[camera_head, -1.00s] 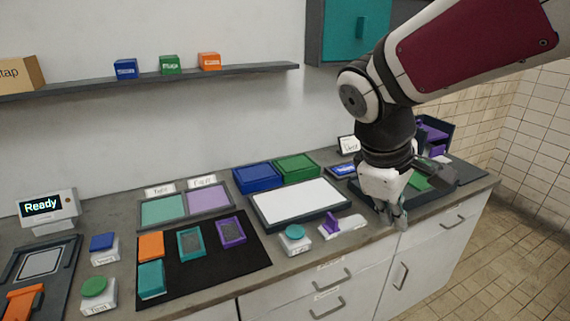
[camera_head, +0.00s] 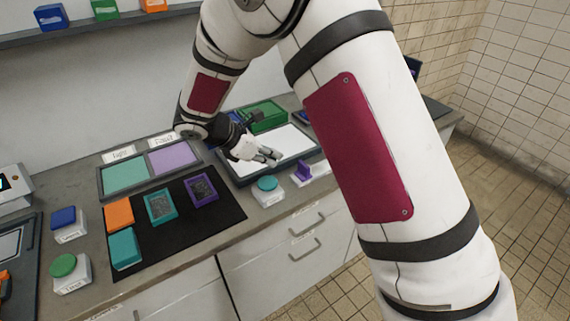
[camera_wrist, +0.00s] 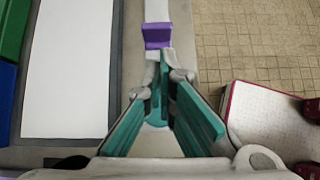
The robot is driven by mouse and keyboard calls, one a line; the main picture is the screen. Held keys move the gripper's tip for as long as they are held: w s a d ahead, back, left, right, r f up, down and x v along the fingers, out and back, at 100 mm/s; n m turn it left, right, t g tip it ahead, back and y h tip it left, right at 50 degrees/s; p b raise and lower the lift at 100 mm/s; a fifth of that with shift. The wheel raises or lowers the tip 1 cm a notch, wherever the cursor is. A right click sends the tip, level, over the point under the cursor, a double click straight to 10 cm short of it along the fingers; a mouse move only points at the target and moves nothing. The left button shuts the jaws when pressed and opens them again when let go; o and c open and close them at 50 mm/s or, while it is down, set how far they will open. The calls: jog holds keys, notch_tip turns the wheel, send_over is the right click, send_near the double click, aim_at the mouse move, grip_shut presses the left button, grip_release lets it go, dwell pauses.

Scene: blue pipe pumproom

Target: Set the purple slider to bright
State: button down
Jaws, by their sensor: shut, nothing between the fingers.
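The purple slider (camera_head: 302,170) stands upright on a small white base (camera_head: 318,172) at the counter's front edge, right of the teal round button. It also shows in the wrist view (camera_wrist: 157,36), just beyond my fingertips, with the white track running on past it. I cannot read any marking on the base. My gripper (camera_head: 273,155) is shut and empty, above the white panel's right part, left of the slider in the head view. In the wrist view my gripper (camera_wrist: 165,78) points towards the slider, with a small apparent gap.
A teal round button (camera_head: 267,185) on a white base stands left of the slider. The dark-framed white panel (camera_head: 285,143) lies behind. A black mat (camera_head: 225,213) with coloured blocks and frames lies left. A green box (camera_head: 268,117) stands at the back. The counter's front edge is close.

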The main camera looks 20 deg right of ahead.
jog(key=shift+w+a+f+n, duration=0.3)
jog(key=shift+w+a+f, duration=0.1)
jog(key=shift+f, duration=0.1)
jog(key=p, duration=0.1)
send_near(300, 173)
jog(key=x, duration=0.4)
jog(key=shift+d+f, duration=0.15)
jog(key=shift+d, duration=0.1)
jog(key=w+d, duration=0.1)
jog(key=d, duration=0.1)
jog(key=w+d+b, duration=0.1)
jog(key=d, duration=0.5)
jog(key=shift+w+d+b, duration=0.25)
jog(key=shift+w+b, duration=0.1)
jog(key=shift+w, duration=0.05)
jog(key=shift+w+d, duration=0.1)
jog(key=shift+d, duration=0.2)
